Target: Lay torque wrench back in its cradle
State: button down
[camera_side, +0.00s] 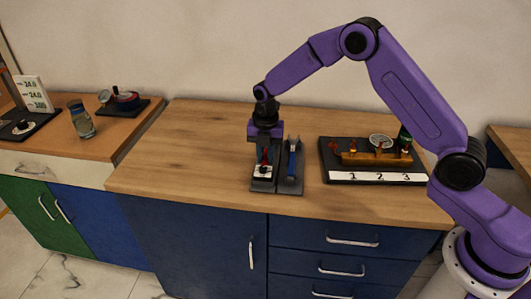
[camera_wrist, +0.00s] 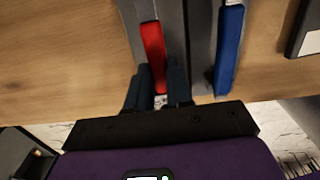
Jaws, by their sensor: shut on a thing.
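My gripper (camera_side: 264,148) points down over the front of the wooden worktop and is shut on a red-handled tool (camera_side: 265,157), taken to be the torque wrench. In the wrist view the red handle (camera_wrist: 153,45) passes between my dark fingers (camera_wrist: 162,82). Below is a dark grey cradle (camera_side: 290,188) with two side-by-side parts. The held tool is over the left part; whether it touches the cradle is unclear. Its head is hidden. A blue-handled wrench (camera_side: 292,160) with a silver end lies along the right part; its handle also shows in the wrist view (camera_wrist: 229,50).
To the right, a dark board (camera_side: 330,172) carries a brass manifold (camera_side: 375,158), a round gauge (camera_side: 380,141) and a strip marked 1, 2, 3. The worktop (camera_side: 190,150) left of the cradle is clear. A side bench holds a glass (camera_side: 81,120) and other items.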

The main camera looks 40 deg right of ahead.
jog(key=shift+f, duration=0.35)
dwell(0.3)
jog(key=c, duration=0.9)
grip_release()
jog(key=shift+c, duration=0.2)
notch_tip(320, 180, up, 18)
jog(key=shift+f, duration=0.25)
